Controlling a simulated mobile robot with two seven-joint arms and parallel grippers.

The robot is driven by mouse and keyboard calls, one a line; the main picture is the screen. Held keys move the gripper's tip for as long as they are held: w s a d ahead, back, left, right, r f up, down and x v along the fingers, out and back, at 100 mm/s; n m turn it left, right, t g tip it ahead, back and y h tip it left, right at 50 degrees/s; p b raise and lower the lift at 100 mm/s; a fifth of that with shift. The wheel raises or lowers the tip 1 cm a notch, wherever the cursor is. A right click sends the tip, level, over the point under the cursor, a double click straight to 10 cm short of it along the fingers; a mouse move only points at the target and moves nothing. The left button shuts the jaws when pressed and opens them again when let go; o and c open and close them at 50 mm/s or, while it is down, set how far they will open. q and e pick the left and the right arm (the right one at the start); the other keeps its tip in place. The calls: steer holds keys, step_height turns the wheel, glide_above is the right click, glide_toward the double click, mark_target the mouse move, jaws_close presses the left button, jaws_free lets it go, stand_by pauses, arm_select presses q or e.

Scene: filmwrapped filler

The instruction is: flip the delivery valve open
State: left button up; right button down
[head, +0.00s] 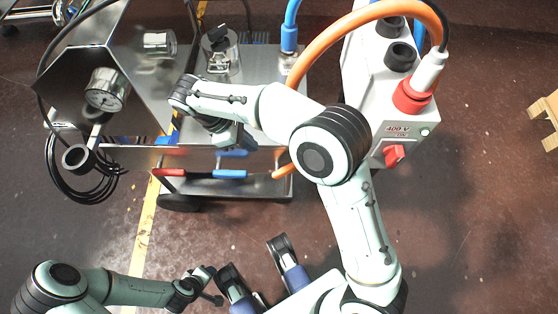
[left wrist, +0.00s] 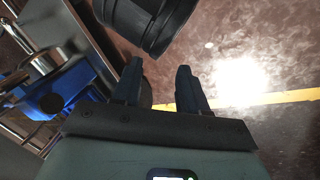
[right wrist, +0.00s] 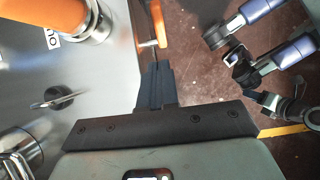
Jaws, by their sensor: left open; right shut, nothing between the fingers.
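I cannot tell for sure which part is the delivery valve. An orange lever (right wrist: 150,30) stands at the cart's edge in the right wrist view. My right gripper (right wrist: 157,66) is shut and empty, its fingertips close to the lower end of that lever; contact is unclear. In the head view the right gripper (head: 238,140) is over the cart's front edge, partly hidden by its own wrist. Red (head: 168,172) and blue (head: 230,174) handles show along the cart's front. My left gripper (head: 211,287) is open and empty above the floor; its fingers also show in the left wrist view (left wrist: 158,75).
The metal cart (head: 262,70) carries fittings and an orange hose (head: 335,30). A white 400 V cabinet (head: 365,75) with a red switch (head: 394,155) stands to the right.

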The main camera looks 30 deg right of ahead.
steer(key=b, duration=0.2)
glide_toward(285, 168)
steer(key=b+x, duration=0.2)
steer(key=x, duration=0.2)
steer(key=shift+f, duration=0.45)
steer(key=shift+s+d+f, duration=0.2)
steer(key=shift+d+f, duration=0.1)
steer(key=shift+d, duration=0.15)
arm_select(q)
step_height(285, 168, down, 6)
steer(key=s+a, duration=0.1)
steer(key=a, duration=0.1)
steer(key=shift+a+f+y, duration=0.25)
steer(key=shift+y, duration=0.05)
